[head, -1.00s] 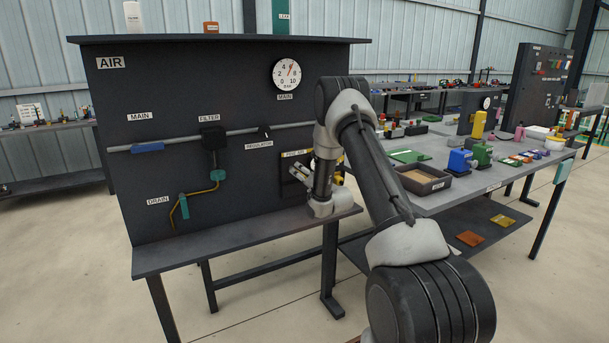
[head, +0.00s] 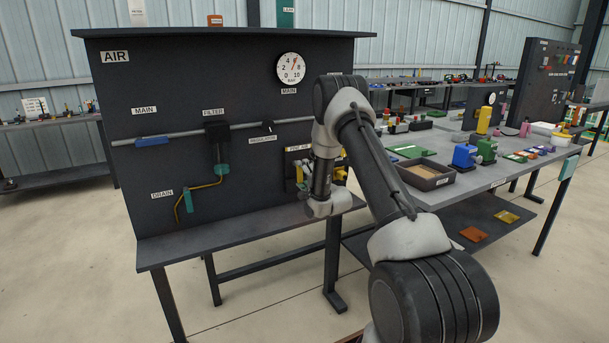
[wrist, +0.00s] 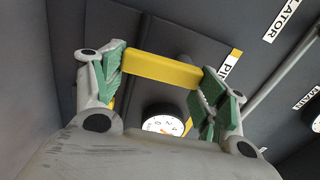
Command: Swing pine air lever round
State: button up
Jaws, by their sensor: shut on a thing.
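The pine air lever is a yellow bar (wrist: 160,68) in the wrist view, lying across the picture between the green finger pads. My gripper (wrist: 163,75) is shut on it, one finger at each end. In the head view my gripper (head: 305,172) is at the right part of the AIR panel, in front of the small labelled pine air plate (head: 291,186). My wrist hides most of the lever and fitting there. Yellow parts show just right of my wrist.
The AIR panel (head: 105,100) carries a main pipe with a blue lever (head: 152,140), a filter (head: 217,132) and a main gauge (head: 290,68). A small dial (wrist: 162,123) shows below the bar. A shelf (head: 200,244) juts out below. A loaded bench (head: 470,190) stands right.

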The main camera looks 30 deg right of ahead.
jog(key=shift+m, duration=0.3)
jog(key=o, duration=1.4)
jog(key=shift+o, duration=0.2)
jog(key=shift+s, duration=0.1)
jog(key=s, duration=1.2)
jog(key=shift+d, duration=0.15)
jog(key=shift+w, duration=0.1)
